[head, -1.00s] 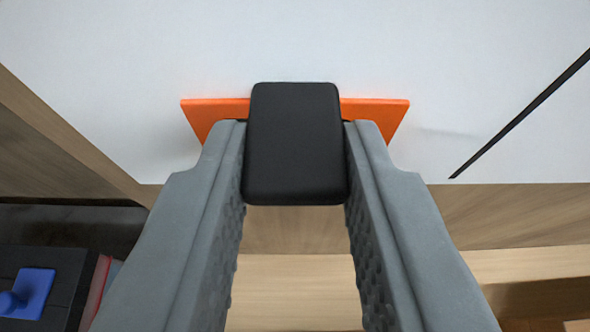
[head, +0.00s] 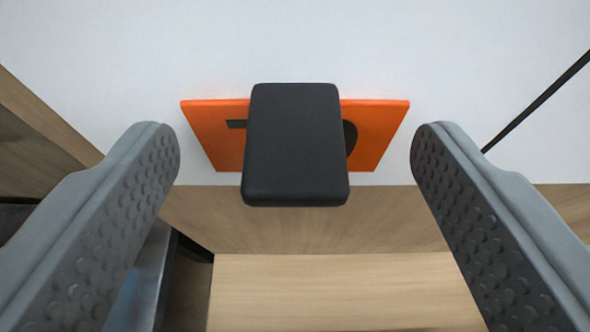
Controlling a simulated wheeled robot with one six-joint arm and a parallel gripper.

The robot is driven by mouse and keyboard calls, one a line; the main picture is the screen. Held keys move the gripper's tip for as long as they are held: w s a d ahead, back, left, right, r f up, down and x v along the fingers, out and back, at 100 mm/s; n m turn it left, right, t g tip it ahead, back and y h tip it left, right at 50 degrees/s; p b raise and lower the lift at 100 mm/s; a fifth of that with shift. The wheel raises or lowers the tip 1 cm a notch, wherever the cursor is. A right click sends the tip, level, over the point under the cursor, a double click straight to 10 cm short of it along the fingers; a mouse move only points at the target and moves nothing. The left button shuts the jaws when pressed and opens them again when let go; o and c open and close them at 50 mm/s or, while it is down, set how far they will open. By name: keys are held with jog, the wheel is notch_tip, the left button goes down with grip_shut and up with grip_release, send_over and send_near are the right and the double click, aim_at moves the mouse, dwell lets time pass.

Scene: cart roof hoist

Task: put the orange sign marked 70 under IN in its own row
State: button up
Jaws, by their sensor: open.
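The orange sign (head: 376,135) lies flat against the white board (head: 300,40), near the board's lower edge. A black block-shaped grip (head: 295,145) stands out from its middle and hides most of its dark marking, so I cannot read the number in full. My gripper (head: 295,155) is open, with one grey finger well to the left of the black grip and one well to the right. Neither finger touches the grip or the sign. No IN heading or row label shows in this view.
A black line (head: 537,100) runs slantwise on the board at right. A wooden edge (head: 300,215) borders the board below, with a pale wooden surface (head: 340,285) beneath it. A wooden strip (head: 45,110) runs along the left. Both sides of the grip are clear.

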jog(key=shift+s, duration=0.1)
jog(key=s, duration=0.6)
jog(key=shift+s, duration=0.4)
dwell(0.4)
jog(key=v, duration=1.7)
jog(key=shift+s, duration=0.2)
jog(key=s+f+t, duration=0.3)
jog(key=s+f, duration=1.1)
jog(key=s, duration=0.1)
jog(key=shift+s+f+t, duration=0.25)
jog(key=shift+s+t, duration=0.15)
